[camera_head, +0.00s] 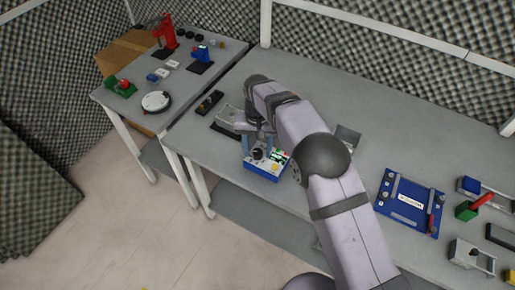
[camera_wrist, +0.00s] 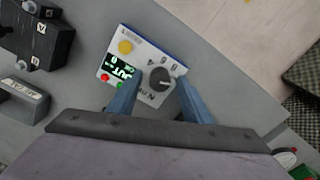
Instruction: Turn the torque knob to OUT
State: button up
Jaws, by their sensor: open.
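The torque knob (camera_wrist: 160,79) is a dark round knob with a pale mark, on the white face of a small blue-sided box (camera_head: 264,170). The face also holds a green-lit display (camera_wrist: 117,70), a yellow button (camera_wrist: 125,46) and small red and green buttons. Lettering rings the knob but is too small to read surely. My gripper (camera_wrist: 159,83) is open, its two blue fingers on either side of the knob. I cannot tell whether they touch it. In the head view my gripper (camera_head: 258,143) is above the box, and the knob (camera_head: 258,153) shows below the fingers.
Dark fixtures (camera_head: 209,102) stand left of the box on the grey table. A blue panel (camera_head: 409,203) and a green block with a red handle (camera_head: 472,207) lie to the right. A side table with a white round device (camera_head: 156,101) is at left. The table's front edge is close to the box.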

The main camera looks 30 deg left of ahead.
aim_at(258, 151)
jog(key=shift+r+b, duration=0.95)
jog(key=shift+r, duration=2.75)
